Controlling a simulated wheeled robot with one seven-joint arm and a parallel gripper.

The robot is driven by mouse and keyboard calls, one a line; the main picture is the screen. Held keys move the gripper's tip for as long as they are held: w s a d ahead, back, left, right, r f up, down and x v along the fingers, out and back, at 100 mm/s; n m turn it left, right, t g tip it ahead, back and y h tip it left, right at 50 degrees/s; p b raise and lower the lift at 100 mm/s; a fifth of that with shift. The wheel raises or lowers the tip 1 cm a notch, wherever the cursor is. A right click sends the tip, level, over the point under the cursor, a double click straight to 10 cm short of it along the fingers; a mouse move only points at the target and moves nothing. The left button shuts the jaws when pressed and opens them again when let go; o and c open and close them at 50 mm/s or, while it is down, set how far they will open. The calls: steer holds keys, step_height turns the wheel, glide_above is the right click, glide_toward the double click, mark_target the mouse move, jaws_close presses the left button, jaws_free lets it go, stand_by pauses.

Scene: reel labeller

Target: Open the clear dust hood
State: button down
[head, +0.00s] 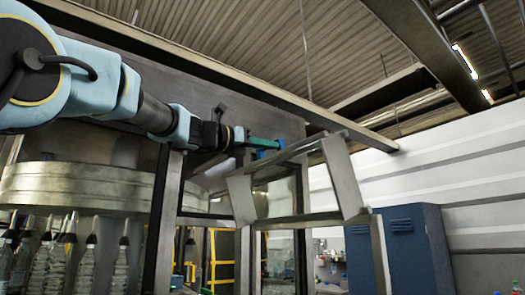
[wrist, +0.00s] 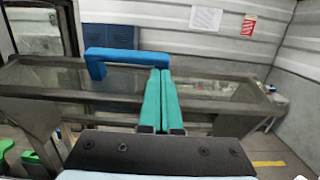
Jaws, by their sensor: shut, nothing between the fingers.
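The clear dust hood (head: 345,178) shows in the head view as a grey-edged frame with see-through panes, tilted above the machine's posts. In the wrist view its grey frame and clear pane (wrist: 215,88) stretch across the picture. A blue bracket-shaped handle (wrist: 125,55) shows at the hood; in the head view it is a small blue piece (head: 268,153) by my fingertips. My gripper (head: 280,143) has green fingers, shut and empty. In the wrist view the fingertips (wrist: 160,72) overlap the handle's right end; I cannot tell whether they touch it.
Blue lockers (head: 405,250) stand behind the machine at right, before a white wall (head: 450,180). A large round metal drum (head: 85,188) with several bottles below is at left. A ceiling beam (head: 230,68) passes above the arm. Open air lies right of the hood.

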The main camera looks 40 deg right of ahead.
steer(key=shift+y, duration=0.9)
steer(key=d+r+p, duration=0.1)
steer(key=d, duration=0.1)
steer(key=d+r+p, duration=0.1)
steer(key=d+r, duration=0.1)
steer(key=shift+s+d, duration=0.1)
steer(key=shift+s, duration=0.05)
steer(key=shift+d+r+y+p, duration=0.15)
steer(key=shift+d+y+p, duration=0.25)
steer(key=shift+d, duration=0.25)
steer(key=shift+d+r+y+p, duration=0.15)
steer(key=shift+d+y+p, duration=0.2)
steer(key=shift+d, duration=0.3)
steer(key=a+r+b, duration=0.1)
steer(key=a+b, duration=0.3)
steer(key=a, duration=0.6)
steer(key=shift+w+a+r, duration=0.25)
steer(key=shift+a+r, duration=0.1)
steer(key=shift+r, duration=0.05)
steer(key=shift+a, duration=0.1)
